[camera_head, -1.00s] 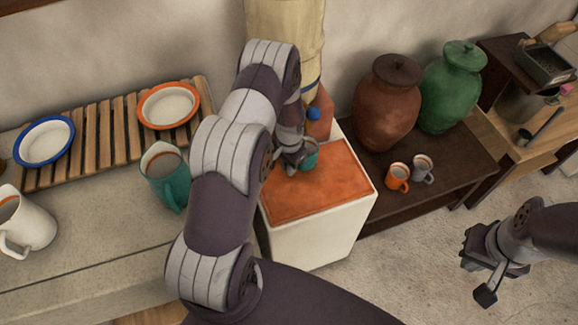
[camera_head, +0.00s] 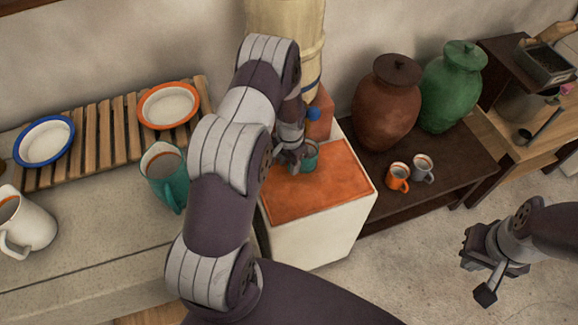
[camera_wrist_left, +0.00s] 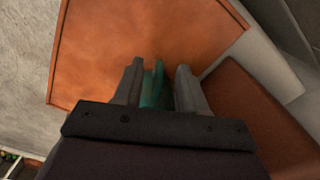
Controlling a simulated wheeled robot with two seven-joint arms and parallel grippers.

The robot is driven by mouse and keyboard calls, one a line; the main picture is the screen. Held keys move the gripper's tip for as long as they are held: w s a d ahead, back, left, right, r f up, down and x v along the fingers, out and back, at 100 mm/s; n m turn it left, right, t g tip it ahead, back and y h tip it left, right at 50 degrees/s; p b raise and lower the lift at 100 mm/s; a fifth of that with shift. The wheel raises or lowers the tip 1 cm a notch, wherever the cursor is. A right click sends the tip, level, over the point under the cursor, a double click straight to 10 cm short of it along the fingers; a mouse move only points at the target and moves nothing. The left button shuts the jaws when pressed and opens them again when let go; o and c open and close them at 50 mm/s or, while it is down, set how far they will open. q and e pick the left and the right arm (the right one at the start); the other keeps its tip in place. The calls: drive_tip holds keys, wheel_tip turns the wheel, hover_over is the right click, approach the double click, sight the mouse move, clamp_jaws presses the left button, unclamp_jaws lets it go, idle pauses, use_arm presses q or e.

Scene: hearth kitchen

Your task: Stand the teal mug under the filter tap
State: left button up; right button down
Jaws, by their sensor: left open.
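The small teal mug (camera_head: 312,154) stands on the orange tiled top (camera_head: 318,188) of a white block, partly hidden by my left gripper. The filter tap (camera_head: 313,114) is blue and sits low on the tall cream filter (camera_head: 287,40). The mug appears below it in the head view; I cannot tell whether it is directly beneath. My left gripper (camera_head: 299,163) is open at the mug. In the left wrist view a teal strip of the mug (camera_wrist_left: 153,88) shows between the fingers (camera_wrist_left: 158,88); contact is unclear. My right gripper (camera_head: 477,277) hangs open and empty over the floor.
A teal jug (camera_head: 167,180) and a white jug (camera_head: 27,222) stand on the left counter, near a slatted rack (camera_head: 100,145) with two bowls. A terracotta block (camera_head: 321,118) is beside the tap. Orange and grey mugs and two lidded jars occupy the dark bench (camera_head: 440,180).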

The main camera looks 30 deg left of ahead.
use_arm(q)
wheel_tip(320, 180, up, 5)
